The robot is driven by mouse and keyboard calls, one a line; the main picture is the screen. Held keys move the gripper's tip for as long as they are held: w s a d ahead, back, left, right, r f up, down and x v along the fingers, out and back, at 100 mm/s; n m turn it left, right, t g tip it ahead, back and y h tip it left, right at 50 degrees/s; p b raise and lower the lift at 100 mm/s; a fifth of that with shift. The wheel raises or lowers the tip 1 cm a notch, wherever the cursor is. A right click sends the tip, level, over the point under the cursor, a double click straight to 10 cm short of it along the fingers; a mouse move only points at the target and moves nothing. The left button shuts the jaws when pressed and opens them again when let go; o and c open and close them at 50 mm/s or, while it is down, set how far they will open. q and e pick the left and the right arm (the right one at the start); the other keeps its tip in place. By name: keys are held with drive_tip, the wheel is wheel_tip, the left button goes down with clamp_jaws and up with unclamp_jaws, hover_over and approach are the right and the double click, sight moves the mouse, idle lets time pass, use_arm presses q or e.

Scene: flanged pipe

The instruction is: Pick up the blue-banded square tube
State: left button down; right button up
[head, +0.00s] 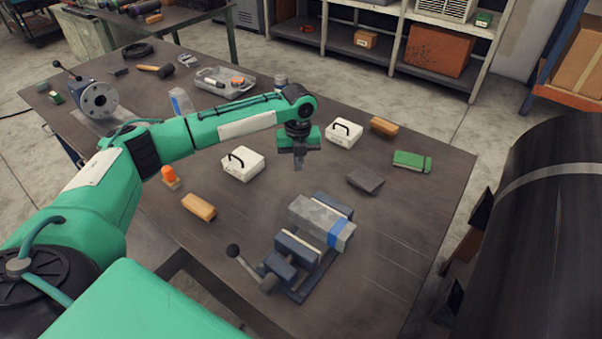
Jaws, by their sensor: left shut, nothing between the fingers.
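The blue-banded square tube (313,217) is a grey square bar with a blue band near its right end. It lies in the dark vise (298,266), between the jaws or on top of them; I cannot tell which. My left gripper (298,165) points down above the table, behind the tube and slightly to its left in the picture. It is shut, empty and apart from the tube. My right gripper is not in view.
Two white boxes (243,164) (343,133), a dark block (365,180) and a wooden block (199,207) stand around. A large dark cylinder (545,250) fills the right. The table's front right is clear.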

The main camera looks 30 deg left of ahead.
use_arm(q)
wheel_tip(320, 180, down, 8)
drive_tip(key=p, duration=0.2)
drive_tip(key=shift+s+f+p, duration=0.15)
drive_tip(key=shift+f+p, duration=0.1)
drive_tip(key=shift+p, duration=0.15)
drive_tip(key=s+d+p, duration=0.1)
drive_tip(key=s+d, duration=0.1)
drive_tip(key=shift+s+r+p, duration=0.2)
drive_tip(key=shift+s+p, duration=0.15)
drive_tip(key=shift+p, duration=0.05)
drive_tip(key=shift+s+d, duration=0.1)
drive_tip(key=shift+s, duration=0.1)
drive_tip(key=shift+d+f, duration=0.1)
drive_tip(key=shift+f, duration=0.05)
